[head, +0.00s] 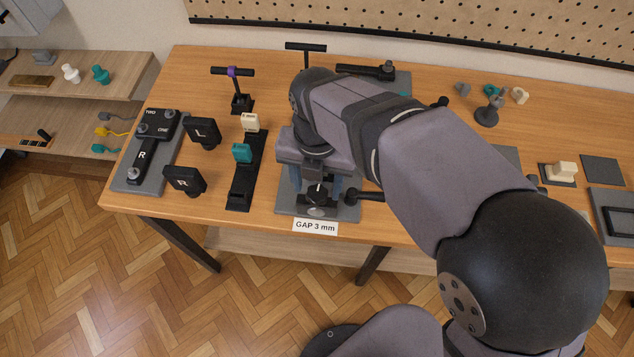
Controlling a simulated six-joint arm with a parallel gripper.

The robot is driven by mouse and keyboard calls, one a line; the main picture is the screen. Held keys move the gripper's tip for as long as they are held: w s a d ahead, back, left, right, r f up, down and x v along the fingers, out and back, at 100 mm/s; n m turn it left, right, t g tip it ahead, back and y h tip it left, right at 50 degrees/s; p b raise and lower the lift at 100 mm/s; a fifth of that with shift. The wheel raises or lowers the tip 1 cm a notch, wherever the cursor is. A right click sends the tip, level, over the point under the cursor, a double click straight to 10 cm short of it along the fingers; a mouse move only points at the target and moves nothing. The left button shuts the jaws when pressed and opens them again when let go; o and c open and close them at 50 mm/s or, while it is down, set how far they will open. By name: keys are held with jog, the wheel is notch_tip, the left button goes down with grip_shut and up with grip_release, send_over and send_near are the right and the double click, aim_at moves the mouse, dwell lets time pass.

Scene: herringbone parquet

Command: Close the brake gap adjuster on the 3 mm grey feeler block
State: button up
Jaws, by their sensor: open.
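The brake gap adjuster (318,211) stands on a grey plate at the front edge of the bench, behind a "GAP 3 mm" label (315,227). A dark knob (318,193) and a round-ended black handle (370,196) show on it. My gripper (318,188) is open above the adjuster, pointing down, with blue-grey fingers on either side of the dark knob. I cannot tell whether they touch it. A black rack (241,192) to the left holds a teal block (242,153) and a cream block (250,122). I cannot make out the grey feeler block; my arm hides much of the adjuster.
Black blocks marked L (202,133) and R (185,180) and a lever plate (130,184) lie left. A T-handle (233,73) stands behind the rack. My arm covers the bench's middle right; small fixtures (487,115) stand beyond it.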

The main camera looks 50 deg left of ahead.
jog(key=shift+f, duration=0.85)
jog(key=c, duration=1)
jog(key=shift+c, duration=0.2)
jog(key=shift+m, duration=0.5)
jog(key=m+p, duration=0.1)
jog(key=m, duration=0.2)
jog(key=shift+r+m, duration=0.1)
jog(key=shift+m, duration=0.3)
jog(key=m, duration=0.4)
jog(key=shift+m+p, duration=0.3)
jog(key=shift+p, duration=0.05)
jog(key=m, duration=0.4)
jog(key=shift+m+p, duration=0.35)
jog(key=shift+m, duration=1.75)
